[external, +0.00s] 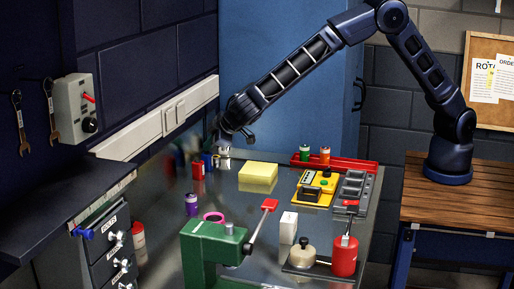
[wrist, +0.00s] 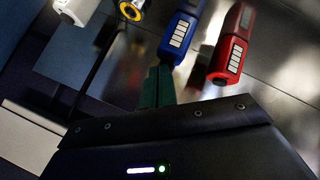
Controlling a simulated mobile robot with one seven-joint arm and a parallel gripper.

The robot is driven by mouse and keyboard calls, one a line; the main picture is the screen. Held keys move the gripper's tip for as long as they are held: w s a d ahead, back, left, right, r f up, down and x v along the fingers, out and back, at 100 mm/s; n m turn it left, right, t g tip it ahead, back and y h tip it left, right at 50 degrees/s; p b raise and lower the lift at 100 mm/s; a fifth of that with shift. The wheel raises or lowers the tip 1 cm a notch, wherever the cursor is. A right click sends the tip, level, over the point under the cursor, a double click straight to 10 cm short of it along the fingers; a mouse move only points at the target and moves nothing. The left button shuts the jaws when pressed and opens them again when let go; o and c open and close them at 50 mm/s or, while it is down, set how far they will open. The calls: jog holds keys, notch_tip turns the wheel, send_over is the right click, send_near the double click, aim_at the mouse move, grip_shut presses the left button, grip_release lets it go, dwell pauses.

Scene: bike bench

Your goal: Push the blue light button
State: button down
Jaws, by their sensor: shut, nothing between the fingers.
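The blue light (wrist: 180,28) is a small block-shaped body with a white striped panel on its side; in the wrist view it lies just beyond my fingertips. In the external view it is a small blue shape (external: 208,160) at the far left of the metal bench. My gripper (external: 219,132) is above and close to it there. In the wrist view my gripper's dark green fingers (wrist: 164,70) are together and empty, with their tips at the near end of the blue light. I cannot tell whether they touch it. No separate button on it can be made out.
A similar red light (wrist: 229,54) stands just right of the blue one. A white item (wrist: 75,10) and a yellow-ringed one (wrist: 131,10) are at upper left. The bench also holds a yellow block (external: 258,174), red tray (external: 368,166) and green vise (external: 208,245). The wall is close on the left.

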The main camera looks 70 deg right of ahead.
aim_at(210, 154)
jog(key=shift+f, duration=0.15)
dwell(0.5)
jog(key=shift+r, duration=0.6)
notch_tip(210, 154, up, 6)
dwell(0.9)
